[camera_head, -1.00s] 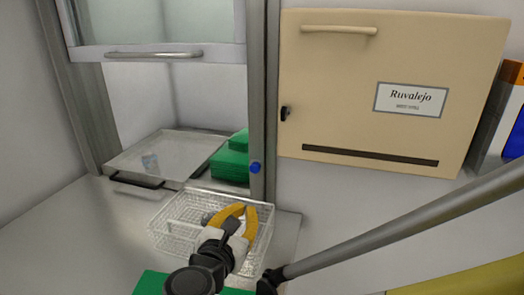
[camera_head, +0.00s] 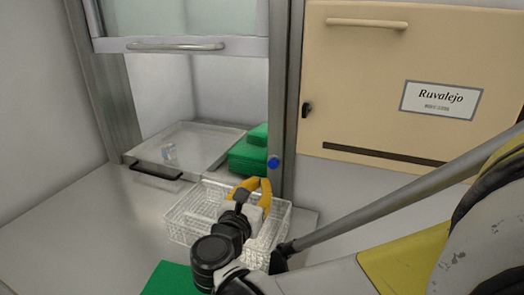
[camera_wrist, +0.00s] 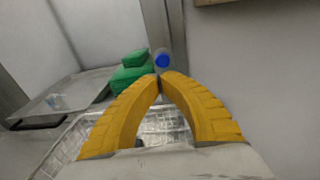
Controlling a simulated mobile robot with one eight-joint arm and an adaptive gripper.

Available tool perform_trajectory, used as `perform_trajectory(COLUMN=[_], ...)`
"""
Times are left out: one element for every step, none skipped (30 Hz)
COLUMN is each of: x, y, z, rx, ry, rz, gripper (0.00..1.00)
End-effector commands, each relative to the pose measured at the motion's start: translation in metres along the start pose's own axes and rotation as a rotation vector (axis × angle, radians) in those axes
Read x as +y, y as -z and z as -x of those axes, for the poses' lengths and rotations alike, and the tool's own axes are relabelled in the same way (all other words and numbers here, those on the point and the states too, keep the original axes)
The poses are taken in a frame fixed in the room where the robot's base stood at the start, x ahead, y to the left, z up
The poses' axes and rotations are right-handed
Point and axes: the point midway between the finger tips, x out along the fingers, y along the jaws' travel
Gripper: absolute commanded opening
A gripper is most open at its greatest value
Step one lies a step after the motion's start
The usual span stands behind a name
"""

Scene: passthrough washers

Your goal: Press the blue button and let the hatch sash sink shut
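The blue button (camera_head: 274,162) sits on the grey right post of the hatch; in the wrist view the blue button (camera_wrist: 162,60) is just above and beyond my fingertips. My gripper (camera_head: 258,181) has yellow fingers, which point up toward the button. In the wrist view my gripper (camera_wrist: 161,76) has its fingertips together with nothing seen between them. Whether the tips touch the button cannot be told.
A clear wire-like basket (camera_head: 185,225) stands below my gripper. A metal tray (camera_head: 195,148) with a dark handle and green stacked packs (camera_head: 248,158) lie in the hatch opening. A beige cabinet (camera_head: 350,80) labelled Ruvalejo hangs right of the post.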

Motion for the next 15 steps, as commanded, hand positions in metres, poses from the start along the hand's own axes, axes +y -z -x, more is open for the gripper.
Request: perform_trajectory(x=[-0.002,-0.002,-0.001,-0.001,-0.001,-0.001,-0.001,-0.001,-0.001,-0.001,-0.001,0.0,0.0,0.0,0.0], y=[0.001,0.001,0.001,0.001,0.001,0.001,0.001,0.001,0.001,0.001,0.0,0.0,0.0,0.0,0.0], z=[-0.012,-0.019,-0.027,-0.033,-0.038,-0.045,-0.05,-0.054,-0.059,-0.063,-0.066,-0.069,-0.071,-0.072,-0.074], rx=[0.0,0.0,0.0,0.0,0.0,0.0,0.0,0.0,0.0,0.0,0.0,0.0,0.0,0.0,0.0], ry=[0.004,0.004,0.004,0.004,0.003,0.003,0.003,0.002,0.002,0.002,0.001,0.001,0.0,0.0,0.0], rz=[0.0,0.0,0.0,-0.001,-0.001,-0.001,-0.001,-0.001,-0.001,-0.001,-0.001,-0.001,-0.001,-0.001,-0.001], gripper=[0.0,0.0,0.0,0.0,0.0,0.0,0.0,0.0,0.0,0.0,0.0,0.0,0.0,0.0,0.0])
